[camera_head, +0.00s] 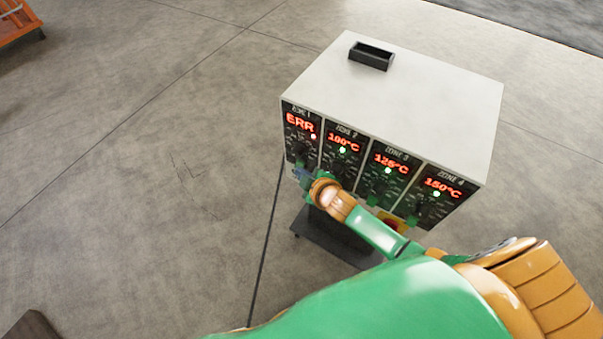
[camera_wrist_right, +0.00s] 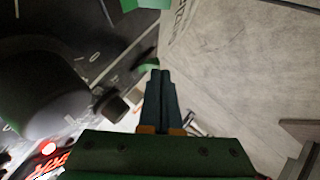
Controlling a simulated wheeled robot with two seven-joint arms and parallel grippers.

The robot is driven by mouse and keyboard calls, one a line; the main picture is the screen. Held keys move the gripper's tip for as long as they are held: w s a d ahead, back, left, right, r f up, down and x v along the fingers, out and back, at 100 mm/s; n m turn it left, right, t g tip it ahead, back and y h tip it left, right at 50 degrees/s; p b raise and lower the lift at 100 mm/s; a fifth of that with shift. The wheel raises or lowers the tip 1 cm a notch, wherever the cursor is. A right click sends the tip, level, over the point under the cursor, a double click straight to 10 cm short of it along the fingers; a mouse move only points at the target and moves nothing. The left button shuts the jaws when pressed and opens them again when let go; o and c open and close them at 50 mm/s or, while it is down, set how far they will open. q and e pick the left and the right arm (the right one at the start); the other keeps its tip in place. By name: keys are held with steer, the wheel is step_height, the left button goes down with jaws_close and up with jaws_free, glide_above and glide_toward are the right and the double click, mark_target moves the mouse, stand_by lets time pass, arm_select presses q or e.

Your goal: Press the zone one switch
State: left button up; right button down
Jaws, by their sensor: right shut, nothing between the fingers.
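The white control box (camera_head: 420,95) has four zone panels on its front. The zone 1 panel (camera_head: 300,140) at the left end shows ERR in red and a red light. Its lower part, with the switch, is largely hidden by my right gripper (camera_head: 300,174), which is at the panel's lower edge. In the right wrist view my right gripper (camera_wrist_right: 160,75) has its dark fingers together with nothing between them. A small green part (camera_wrist_right: 149,65) shows just beside the fingertips; I cannot tell whether they touch. My left gripper is out of view.
The zone 2, 3 and 4 panels show 100, 125 and 150°C with green lights. A black open tray (camera_head: 371,55) sits on the box top. A large dark knob (camera_wrist_right: 45,90) is left of the fingers.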

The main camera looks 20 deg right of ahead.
steer(key=shift+w+d+r+n+t+h, duration=0.1)
steer(key=shift+r+n+t+h, duration=0.2)
steer(key=shift+r+t, duration=0.15)
stand_by(0.6)
